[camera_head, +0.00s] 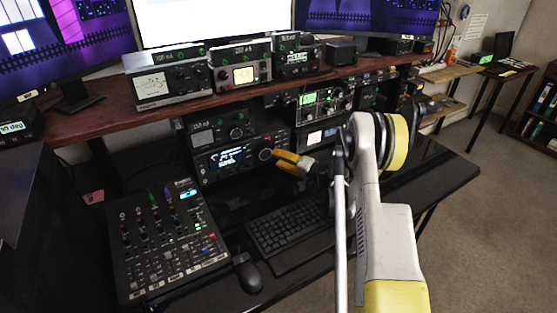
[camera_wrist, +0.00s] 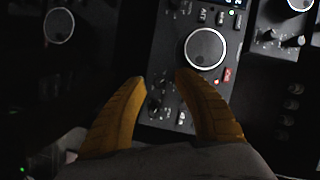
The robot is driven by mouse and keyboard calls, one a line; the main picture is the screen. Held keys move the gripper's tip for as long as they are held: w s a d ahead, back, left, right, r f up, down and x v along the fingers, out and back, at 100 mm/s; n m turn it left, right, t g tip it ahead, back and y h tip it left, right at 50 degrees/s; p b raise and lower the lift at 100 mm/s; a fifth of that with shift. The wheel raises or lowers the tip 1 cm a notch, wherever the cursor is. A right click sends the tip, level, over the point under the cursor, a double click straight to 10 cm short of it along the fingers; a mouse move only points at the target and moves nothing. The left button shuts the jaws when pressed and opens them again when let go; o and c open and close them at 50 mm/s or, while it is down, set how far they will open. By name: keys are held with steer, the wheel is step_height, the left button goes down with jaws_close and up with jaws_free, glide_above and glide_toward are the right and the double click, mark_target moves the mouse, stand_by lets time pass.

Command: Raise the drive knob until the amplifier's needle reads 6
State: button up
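My gripper (camera_head: 279,160) has yellow fingers and is in front of the lower radio (camera_head: 225,158), close to its large round knob (camera_head: 265,154). In the wrist view the gripper (camera_wrist: 160,78) is open with nothing between its fingertips. A large silver-rimmed knob (camera_wrist: 205,48) is just beyond the right fingertip, and small knobs (camera_wrist: 156,105) show between the fingers. A box with a pale needle meter (camera_head: 152,86) is on the upper shelf at left; a box with a lit meter (camera_head: 244,75) stands beside it. I cannot tell which is the amplifier or which knob is drive; needle readings are too small.
A mixer (camera_head: 165,240), keyboard (camera_head: 288,228) and mouse (camera_head: 249,274) occupy the black desk (camera_head: 455,170). More radios (camera_head: 325,100) sit beneath the wooden shelf (camera_head: 85,118). Monitors stand behind. Open floor is at right.

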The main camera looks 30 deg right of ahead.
steer(key=shift+s, duration=0.1)
steer(key=v, duration=1.2)
steer(key=shift+f, duration=0.1)
stand_by(1.1)
